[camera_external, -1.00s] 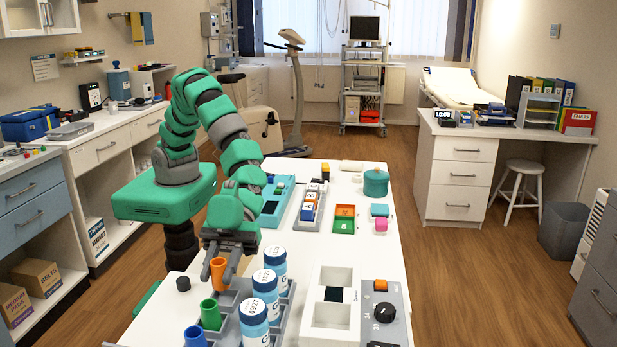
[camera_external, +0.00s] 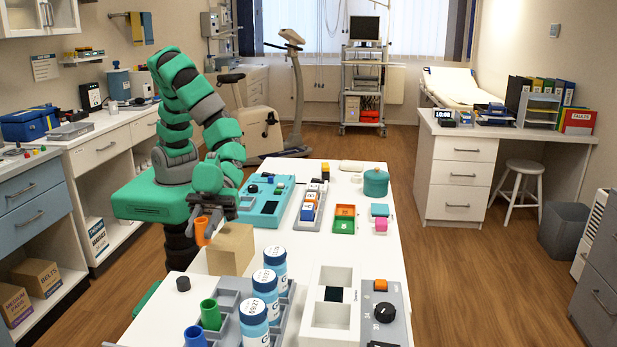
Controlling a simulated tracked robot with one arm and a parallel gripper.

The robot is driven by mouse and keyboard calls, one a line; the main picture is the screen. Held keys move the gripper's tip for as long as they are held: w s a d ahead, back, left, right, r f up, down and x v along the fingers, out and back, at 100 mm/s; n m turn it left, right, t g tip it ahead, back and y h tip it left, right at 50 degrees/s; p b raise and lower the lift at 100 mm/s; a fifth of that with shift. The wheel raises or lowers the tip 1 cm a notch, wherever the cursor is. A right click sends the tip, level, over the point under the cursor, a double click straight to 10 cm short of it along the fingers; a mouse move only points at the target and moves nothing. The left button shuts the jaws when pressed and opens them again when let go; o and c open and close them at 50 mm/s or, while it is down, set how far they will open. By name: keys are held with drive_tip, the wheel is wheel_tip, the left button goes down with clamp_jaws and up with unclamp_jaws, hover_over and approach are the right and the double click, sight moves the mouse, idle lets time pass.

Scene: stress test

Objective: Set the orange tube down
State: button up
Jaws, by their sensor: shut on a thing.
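My gripper (camera_external: 209,222) is shut on the orange tube (camera_external: 201,233) and holds it upright in the air. The tube is just left of the tan box (camera_external: 231,250) in the picture, near the white table's left edge. I cannot tell whether the tube touches the box. The grey rack (camera_external: 233,284) is nearer the camera, with a green tube (camera_external: 210,314) and a blue tube (camera_external: 195,337) in its left side.
Several blue-and-white bottles (camera_external: 265,291) stand in the rack's right side. A turquoise panel (camera_external: 261,206) lies behind the box. A white tray (camera_external: 331,315) and grey control box (camera_external: 384,318) are at right.

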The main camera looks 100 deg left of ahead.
drive_tip(key=shift+s+a, duration=0.2)
drive_tip(key=shift+a, duration=0.2)
drive_tip(key=w+a+r+n+t+y, duration=0.25)
drive_tip(key=w+a+n+t, duration=0.2)
drive_tip(key=w+a, duration=0.7)
drive_tip(key=w+a+r+n+t+y, duration=0.1)
drive_tip(key=w+a+r+n+t, duration=0.3)
drive_tip(key=w+a, duration=0.8)
drive_tip(key=w+a+r+n+t+y, duration=0.2)
drive_tip(key=a+n+t+y, duration=0.1)
drive_tip(key=a, duration=1.2)
drive_tip(key=w+a+r+n+t+y, duration=0.1)
drive_tip(key=w+a+n+t+y, duration=0.2)
drive_tip(key=a, duration=1.1)
wheel_tip(320, 180, down, 14)
drive_tip(key=w+n+y, duration=0.2)
drive_tip(key=n+y, duration=0.1)
drive_tip(key=y, duration=0.2)
drive_tip(key=shift+a+r, duration=0.15)
drive_tip(key=shift+a, duration=0.25)
drive_tip(key=shift+w+n, duration=0.1)
drive_tip(key=shift+n, duration=0.15)
